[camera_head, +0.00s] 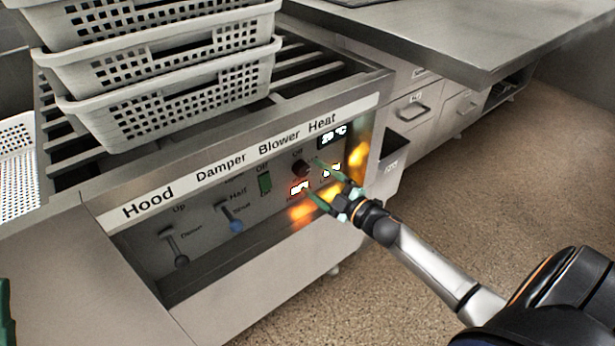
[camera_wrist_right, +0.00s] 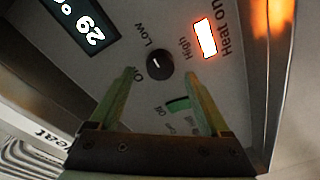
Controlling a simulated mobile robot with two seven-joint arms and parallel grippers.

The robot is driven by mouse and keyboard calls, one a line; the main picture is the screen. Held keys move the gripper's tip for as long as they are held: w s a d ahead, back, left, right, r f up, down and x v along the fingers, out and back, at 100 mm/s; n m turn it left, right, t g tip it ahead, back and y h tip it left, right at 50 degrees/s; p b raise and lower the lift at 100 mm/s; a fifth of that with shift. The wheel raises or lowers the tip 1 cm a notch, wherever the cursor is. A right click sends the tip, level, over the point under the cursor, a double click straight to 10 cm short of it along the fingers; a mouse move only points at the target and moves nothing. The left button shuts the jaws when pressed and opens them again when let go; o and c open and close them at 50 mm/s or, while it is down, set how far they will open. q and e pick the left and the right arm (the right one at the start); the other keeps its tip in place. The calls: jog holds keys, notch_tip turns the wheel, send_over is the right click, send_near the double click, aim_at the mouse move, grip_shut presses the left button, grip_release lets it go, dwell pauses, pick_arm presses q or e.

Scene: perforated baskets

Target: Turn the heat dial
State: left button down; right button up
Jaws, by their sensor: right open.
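The heat dial (camera_head: 300,167) is a small round black knob on the front panel under the "Heat" label. In the right wrist view the dial (camera_wrist_right: 159,66) has a short white mark, with Low and High printed around it. My right gripper (camera_head: 310,175) is open in front of the panel. Its two green fingers (camera_wrist_right: 161,74) show on either side of the dial in the wrist view; contact cannot be told. A display (camera_head: 332,136) above the dial reads 29 °C. A green piece at the lower left edge seems to be my left gripper (camera_head: 5,315), mostly cut off.
A lit "Heat on" lamp (camera_wrist_right: 205,38) glows beside the dial. A green blower switch (camera_head: 265,183) and two levers, including the blue-tipped damper lever (camera_head: 232,217), lie left of it. Stacked white perforated baskets (camera_head: 165,110) stand on the slatted top. Open floor lies to the right.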

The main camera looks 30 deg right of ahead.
aim_at(305, 172)
jog(key=shift+w+a, duration=0.15)
jog(key=shift+w, duration=0.65)
jog(key=shift+w+a, duration=0.15)
jog(key=shift+w, duration=0.6)
jog(key=shift+c, duration=0.3)
grip_shut()
